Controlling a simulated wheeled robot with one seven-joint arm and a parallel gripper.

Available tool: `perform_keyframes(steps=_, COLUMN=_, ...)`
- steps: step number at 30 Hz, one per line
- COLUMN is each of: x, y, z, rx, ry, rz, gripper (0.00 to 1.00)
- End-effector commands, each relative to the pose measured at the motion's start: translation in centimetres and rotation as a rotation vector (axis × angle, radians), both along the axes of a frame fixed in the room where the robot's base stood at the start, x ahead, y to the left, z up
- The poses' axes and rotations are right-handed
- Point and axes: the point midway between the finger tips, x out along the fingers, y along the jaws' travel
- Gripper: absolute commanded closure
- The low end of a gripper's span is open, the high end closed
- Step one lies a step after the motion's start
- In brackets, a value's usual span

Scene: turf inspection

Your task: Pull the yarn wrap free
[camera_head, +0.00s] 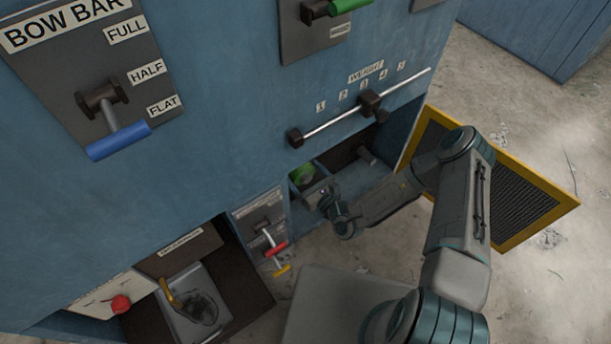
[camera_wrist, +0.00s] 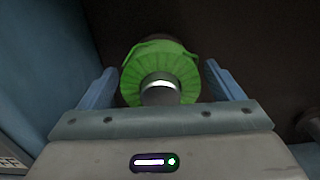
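The green yarn wrap (camera_wrist: 140,71) is wound around a round, shiny metal piece (camera_wrist: 160,90) inside a dark recess. In the wrist view it lies between the two fingers of my gripper (camera_wrist: 163,88), which stand apart with a gap on each side. In the head view the green wrap (camera_head: 302,175) shows in the low opening of the blue cabinet. My gripper (camera_head: 328,199) is just to its right and in front of it. The far side of the wrap is hidden.
A yellow-framed grille panel (camera_head: 545,187) stands open at the right, behind my arm. A weight slider bar (camera_head: 370,103) runs above the recess. Small red and yellow levers (camera_head: 276,248) are to the left. A metal basin (camera_head: 197,305) sits lower left. A blue wall is close on the left in the wrist view.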

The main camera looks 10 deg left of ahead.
Motion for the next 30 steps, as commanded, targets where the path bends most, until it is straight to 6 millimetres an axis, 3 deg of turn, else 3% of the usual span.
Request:
perform_keyframes(steps=1, x=0.0, y=0.0, z=0.0, rx=0.0, ry=0.0, rz=0.0, gripper=0.28)
perform_keyframes(steps=4, x=0.0, y=0.0, z=0.0, rx=0.0, ry=0.0, rz=0.0, gripper=0.54)
perform_keyframes(steps=5, x=0.0, y=0.0, z=0.0, rx=0.0, ry=0.0, rz=0.0, gripper=0.54)
perform_keyframes(steps=6, x=0.0, y=0.0, z=0.0, rx=0.0, ry=0.0, rz=0.0, gripper=0.35)
perform_keyframes(steps=8, x=0.0, y=0.0, z=0.0, rx=0.0, ry=0.0, rz=0.0, gripper=0.52)
perform_keyframes(steps=9, x=0.0, y=0.0, z=0.0, rx=0.0, ry=0.0, rz=0.0, gripper=0.55)
perform_keyframes(steps=30, x=-1.1, y=-1.4, z=0.0, rx=-0.001, ry=0.0, rz=-0.001, gripper=0.55)
